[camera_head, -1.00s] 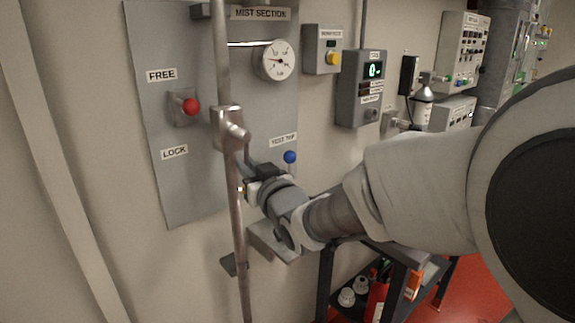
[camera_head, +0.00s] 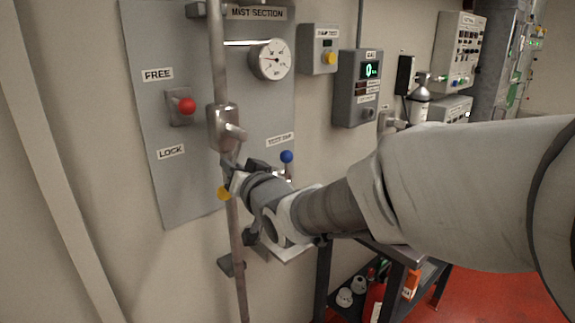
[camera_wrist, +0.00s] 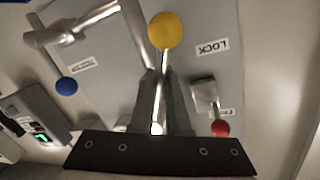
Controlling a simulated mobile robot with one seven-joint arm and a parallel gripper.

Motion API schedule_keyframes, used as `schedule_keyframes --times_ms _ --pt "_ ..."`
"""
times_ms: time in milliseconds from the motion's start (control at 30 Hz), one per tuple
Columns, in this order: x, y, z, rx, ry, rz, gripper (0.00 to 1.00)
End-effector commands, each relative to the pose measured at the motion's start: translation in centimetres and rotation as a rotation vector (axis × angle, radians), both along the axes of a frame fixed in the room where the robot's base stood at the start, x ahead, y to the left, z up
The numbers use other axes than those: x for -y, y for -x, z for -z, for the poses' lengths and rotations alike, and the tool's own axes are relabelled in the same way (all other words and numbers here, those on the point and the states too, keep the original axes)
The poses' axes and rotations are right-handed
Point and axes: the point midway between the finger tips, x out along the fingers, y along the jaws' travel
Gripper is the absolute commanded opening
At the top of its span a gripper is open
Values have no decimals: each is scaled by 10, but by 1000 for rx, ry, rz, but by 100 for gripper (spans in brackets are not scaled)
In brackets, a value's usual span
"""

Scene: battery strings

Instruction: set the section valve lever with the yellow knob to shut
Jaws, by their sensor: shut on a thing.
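The section valve (camera_head: 222,128) is a grey metal body on the vertical pipe in front of the grey panel. Its lever ends in a yellow knob (camera_head: 223,193), low and just left of the pipe in the head view. My gripper (camera_head: 234,177) is at the lever below the valve body and partly hides it. In the wrist view the yellow knob (camera_wrist: 165,30) stands beyond my fingertips. The thin lever rod (camera_wrist: 164,66) runs from it down between the two fingers, which are shut on it. The lever's exact angle to the pipe is hard to tell.
The panel has a red-knobbed lever (camera_head: 187,106) between FREE and LOCK labels, a blue-knobbed lever (camera_head: 287,157) close to my wrist, and a gauge (camera_head: 270,59). A dark cart (camera_head: 345,265) stands below my arm. Grey boxes line the wall to the right.

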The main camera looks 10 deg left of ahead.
Motion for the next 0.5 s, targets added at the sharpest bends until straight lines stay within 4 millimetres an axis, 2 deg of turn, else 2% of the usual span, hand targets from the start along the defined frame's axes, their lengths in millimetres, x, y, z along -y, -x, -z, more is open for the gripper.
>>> schedule_keyframes --times_ms 500 --pt "-16 19 -27 -374 -315 -2 0"
